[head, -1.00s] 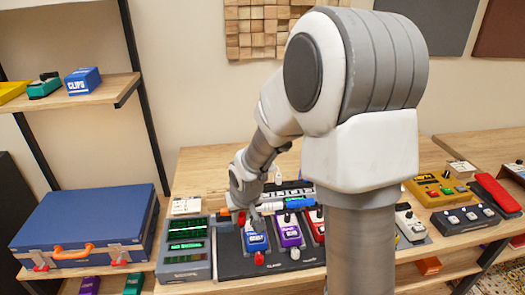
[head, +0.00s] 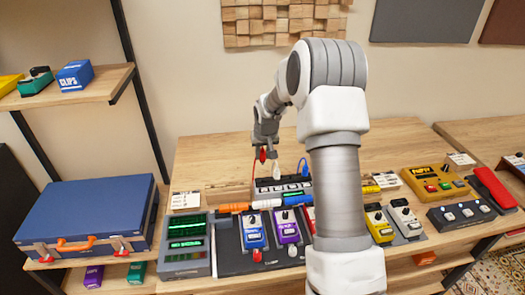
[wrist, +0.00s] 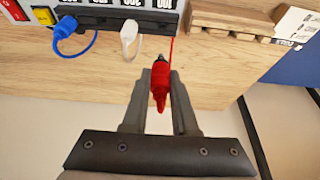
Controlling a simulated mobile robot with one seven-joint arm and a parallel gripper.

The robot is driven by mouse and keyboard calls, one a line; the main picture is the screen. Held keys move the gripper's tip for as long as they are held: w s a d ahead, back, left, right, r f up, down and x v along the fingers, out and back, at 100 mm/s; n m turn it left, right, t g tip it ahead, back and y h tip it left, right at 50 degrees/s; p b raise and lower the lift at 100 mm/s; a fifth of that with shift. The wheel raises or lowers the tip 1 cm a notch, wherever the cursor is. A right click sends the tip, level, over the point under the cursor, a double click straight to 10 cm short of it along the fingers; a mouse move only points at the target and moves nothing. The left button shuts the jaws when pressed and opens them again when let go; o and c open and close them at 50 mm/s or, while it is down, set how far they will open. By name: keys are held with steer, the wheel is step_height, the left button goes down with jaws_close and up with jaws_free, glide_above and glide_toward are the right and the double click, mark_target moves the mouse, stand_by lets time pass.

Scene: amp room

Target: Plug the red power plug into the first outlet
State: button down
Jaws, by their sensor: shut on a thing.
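My gripper (head: 265,142) is shut on the red power plug (wrist: 159,90), raised above the wooden table behind the power strip. The plug (head: 262,155) hangs below the fingers in the head view, with a thin red cord. In the wrist view the plug lies between both fingers, its dark tip toward the strip and apart from it. The power strip (head: 268,188) shows a row of numbered labels; it also shows in the wrist view (wrist: 100,18). A white plug (wrist: 128,34) and a blue plug (wrist: 66,28) sit at the strip. I cannot tell which outlet is the first.
Orange (head: 235,207), white and blue cylinders lie in front of the strip. Blue (head: 254,237) and purple (head: 286,230) pedals stand on a black board (head: 232,260). A wooden pallet (wrist: 232,18) lies beside the strip. The table behind the strip is largely clear.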

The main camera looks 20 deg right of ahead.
steer(key=shift+f+b, duration=2.2)
steer(key=shift+f, duration=1.35)
steer(key=shift+f+b, duration=0.2)
steer(key=shift+b, duration=0.3)
steer(key=shift+f+b, duration=0.3)
steer(key=shift+f, duration=0.05)
steer(key=shift+f+b, duration=0.45)
steer(key=shift+b, duration=0.15)
steer(key=shift+c, duration=1)
jaws_free()
steer(key=shift+r+p, duration=1.95)
steer(key=shift+r, duration=1.55)
